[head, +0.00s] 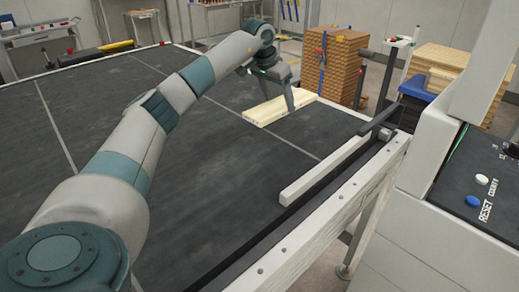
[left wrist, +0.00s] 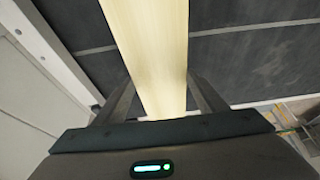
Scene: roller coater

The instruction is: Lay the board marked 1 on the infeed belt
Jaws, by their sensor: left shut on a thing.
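A pale wooden board (head: 265,113) is at the far part of the dark infeed belt (head: 215,190), flat or nearly flat. I cannot tell whether it touches the belt or hangs just above it. No number is readable on it. My left gripper (head: 288,100) is shut on the board, with a finger on its near side. In the left wrist view the board (left wrist: 152,45) runs between the two fingers (left wrist: 163,98), away from the palm. My right gripper is not in view.
A pale guide bar (head: 325,170) runs along the belt's right side. A control panel (head: 490,185) with buttons stands at the right. Stacked brown boards (head: 333,68) and a paler stack (head: 440,75) stand beyond the belt. The belt's near and left areas are bare.

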